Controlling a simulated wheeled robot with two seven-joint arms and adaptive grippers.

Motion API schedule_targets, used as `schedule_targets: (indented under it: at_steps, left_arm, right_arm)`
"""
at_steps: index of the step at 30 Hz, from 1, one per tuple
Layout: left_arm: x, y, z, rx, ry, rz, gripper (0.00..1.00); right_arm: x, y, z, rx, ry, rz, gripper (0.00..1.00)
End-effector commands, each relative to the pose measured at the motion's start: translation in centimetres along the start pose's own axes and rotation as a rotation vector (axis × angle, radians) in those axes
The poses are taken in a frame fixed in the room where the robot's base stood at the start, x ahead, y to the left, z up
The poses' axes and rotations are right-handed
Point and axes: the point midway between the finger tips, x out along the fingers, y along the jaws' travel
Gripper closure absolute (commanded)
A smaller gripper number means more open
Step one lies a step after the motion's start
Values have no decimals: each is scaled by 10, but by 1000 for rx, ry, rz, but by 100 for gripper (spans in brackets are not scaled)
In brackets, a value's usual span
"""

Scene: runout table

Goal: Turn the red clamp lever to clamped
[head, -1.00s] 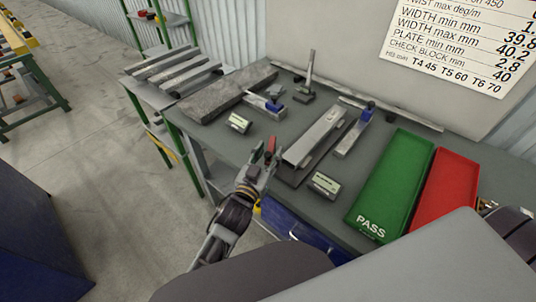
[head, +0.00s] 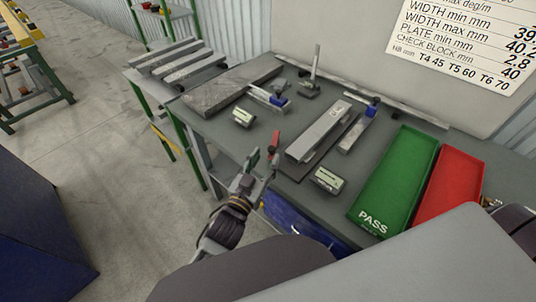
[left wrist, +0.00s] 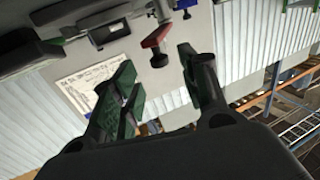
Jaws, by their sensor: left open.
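The red clamp lever (head: 275,139) stands at the front edge of the grey table (head: 215,143), left of a long metal bar on a dark fixture (head: 319,132). In the left wrist view the red lever (left wrist: 158,36) shows above the gap between my fingers, with a dark knob at its end. My left gripper (head: 260,169) is open and empty, with green pads, just in front of the lever and seemingly apart from it. Its fingers also show in the left wrist view (left wrist: 160,82). My right gripper is out of view.
A small display box (head: 327,180) sits right of the lever, and another (head: 243,117) behind it. A green PASS tray (head: 398,180) and a red tray (head: 449,185) lie at the right. A dark grey slab (head: 231,85) and a stand (head: 313,75) are farther back.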

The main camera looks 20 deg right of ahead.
Motion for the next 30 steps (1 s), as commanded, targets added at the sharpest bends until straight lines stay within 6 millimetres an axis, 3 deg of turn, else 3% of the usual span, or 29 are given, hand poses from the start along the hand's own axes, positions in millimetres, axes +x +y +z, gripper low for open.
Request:
schedule_targets:
  at_steps: [18,30]
  left_arm:
    - [-57,0,0,0,0,0,56]
    - [-66,0,-1,1,2,0,56]
  right_arm:
    - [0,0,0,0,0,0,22]
    - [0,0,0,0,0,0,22]
